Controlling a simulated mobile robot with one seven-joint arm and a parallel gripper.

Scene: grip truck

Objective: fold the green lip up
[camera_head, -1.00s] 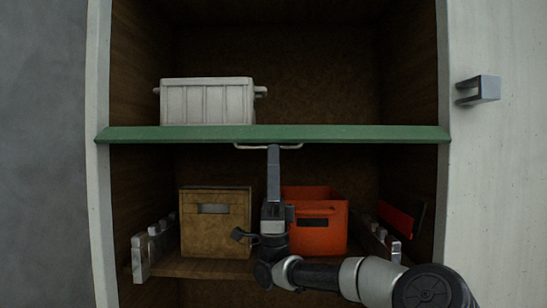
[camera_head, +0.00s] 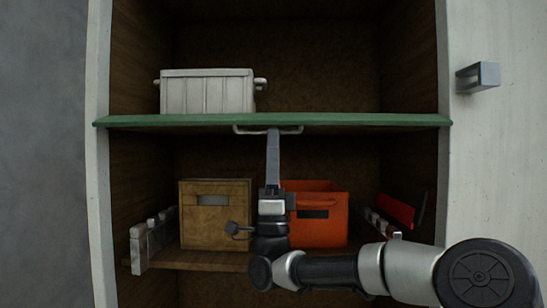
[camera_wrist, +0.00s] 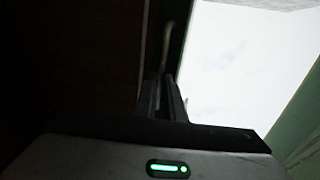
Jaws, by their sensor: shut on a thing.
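The green lip (camera_head: 350,120) spans the cabinet opening at the height of the upper shelf, lying nearly flat and seen almost edge-on in the head view. A pale bar handle (camera_head: 245,130) hangs under its middle. My gripper (camera_head: 273,132) reaches up from below and is shut on the handle. In the wrist view my gripper's fingers (camera_wrist: 165,97) are close together at the handle (camera_wrist: 167,45); the view is dark there, and the exact contact is hard to make out.
A white crate (camera_head: 207,92) stands just behind the lip on the upper shelf. Below are a brown box (camera_head: 215,222) and an orange bin (camera_head: 320,228), close behind my arm. Silver-grey rails (camera_head: 146,245) line the lower sides. A white door with a grey handle (camera_head: 478,77) is at right.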

